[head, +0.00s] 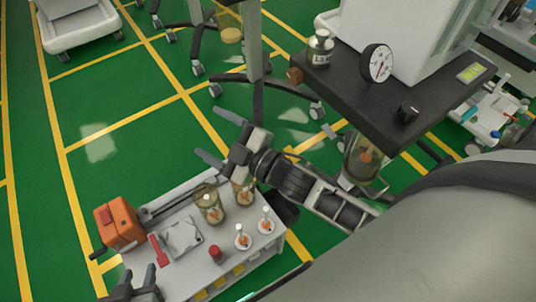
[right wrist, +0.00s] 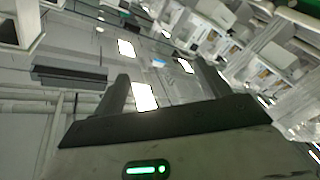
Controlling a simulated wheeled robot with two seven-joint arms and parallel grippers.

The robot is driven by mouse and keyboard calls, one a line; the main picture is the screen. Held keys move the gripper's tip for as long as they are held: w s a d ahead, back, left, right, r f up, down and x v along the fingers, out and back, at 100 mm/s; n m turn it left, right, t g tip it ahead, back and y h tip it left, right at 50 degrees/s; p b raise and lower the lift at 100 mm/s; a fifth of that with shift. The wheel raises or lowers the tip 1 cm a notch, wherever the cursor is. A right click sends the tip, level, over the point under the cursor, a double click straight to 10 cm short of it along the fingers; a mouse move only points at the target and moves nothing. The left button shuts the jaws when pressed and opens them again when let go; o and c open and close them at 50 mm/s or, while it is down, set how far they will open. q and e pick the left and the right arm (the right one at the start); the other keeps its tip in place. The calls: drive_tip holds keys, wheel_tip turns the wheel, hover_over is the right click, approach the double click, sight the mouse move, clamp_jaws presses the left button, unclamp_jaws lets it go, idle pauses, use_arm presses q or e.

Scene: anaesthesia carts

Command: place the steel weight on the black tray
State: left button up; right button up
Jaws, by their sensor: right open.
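My right gripper (head: 220,138) is open and empty, in the air left of the black top and above the white cart's far edge. Its spread fingers also show in the right wrist view (right wrist: 163,92), with nothing between them. My left gripper (head: 127,284) is at the bottom left edge, partly cut off; its fingers look apart, with nothing seen between them.
A round dial gauge (head: 378,63) and a black knob (head: 408,111) stand on the black top. The white cart (head: 190,262) carries glass jars (head: 209,204), a red-capped bottle (head: 215,253) and an orange box (head: 119,222). Green floor lies open at the left.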

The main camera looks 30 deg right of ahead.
drive_tip(key=s+d+f+m+g+h, duration=0.4)
drive_tip(key=s+f+m, duration=0.6)
drive_tip(key=s+f, duration=0.3)
drive_tip(key=shift+s+f+m+g+h, duration=0.35)
drive_tip(key=shift+f+g+h, duration=0.2)
drive_tip(key=shift+g, duration=0.65)
